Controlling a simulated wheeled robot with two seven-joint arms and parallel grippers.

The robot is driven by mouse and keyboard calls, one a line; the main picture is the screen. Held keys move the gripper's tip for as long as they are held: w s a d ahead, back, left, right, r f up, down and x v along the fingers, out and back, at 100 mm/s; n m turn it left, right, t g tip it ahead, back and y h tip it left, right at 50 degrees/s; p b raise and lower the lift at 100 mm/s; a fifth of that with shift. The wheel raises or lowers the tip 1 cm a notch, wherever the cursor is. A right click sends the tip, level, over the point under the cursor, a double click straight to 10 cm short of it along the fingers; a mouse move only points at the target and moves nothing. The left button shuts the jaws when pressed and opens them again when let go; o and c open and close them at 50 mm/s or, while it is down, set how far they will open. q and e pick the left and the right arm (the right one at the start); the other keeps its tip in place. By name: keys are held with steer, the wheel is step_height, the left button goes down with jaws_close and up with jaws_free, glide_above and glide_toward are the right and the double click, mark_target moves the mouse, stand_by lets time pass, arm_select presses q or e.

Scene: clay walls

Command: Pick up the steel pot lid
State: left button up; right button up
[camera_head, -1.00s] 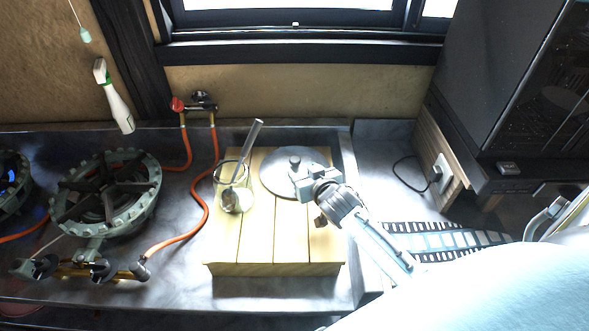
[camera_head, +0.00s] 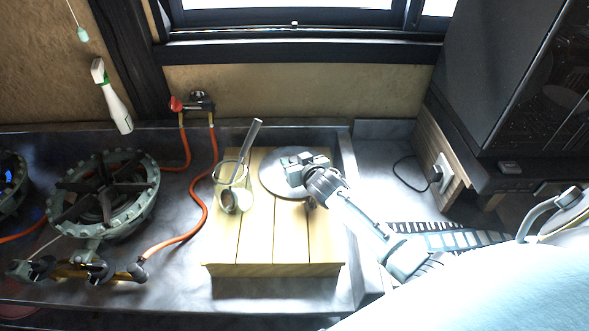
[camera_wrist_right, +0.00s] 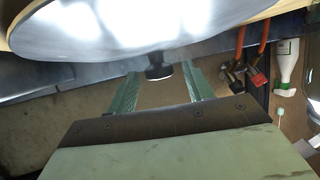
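The steel pot lid (camera_head: 272,174) is a round grey disc lying flat on the wooden slatted board. In the right wrist view, the lid (camera_wrist_right: 130,35) fills the top, and its dark knob (camera_wrist_right: 158,67) points down into the picture. My right gripper (camera_head: 297,168) is over the lid and hides its knob in the head view. In the right wrist view, the fingers of the right gripper (camera_wrist_right: 162,80) are apart, with the knob at the gap between their tips. I see no finger touching the knob. My left gripper is not in view.
A glass jar (camera_head: 231,187) with a metal utensil stands on the board (camera_head: 255,235), left of the lid. Gas burners (camera_head: 105,190) and an orange hose (camera_head: 192,222) are further left. A dark cabinet (camera_head: 475,80) stands at right.

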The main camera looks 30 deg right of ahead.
steer(key=c, duration=0.9)
steer(key=shift+c, duration=0.5)
steer(key=shift+r, duration=0.1)
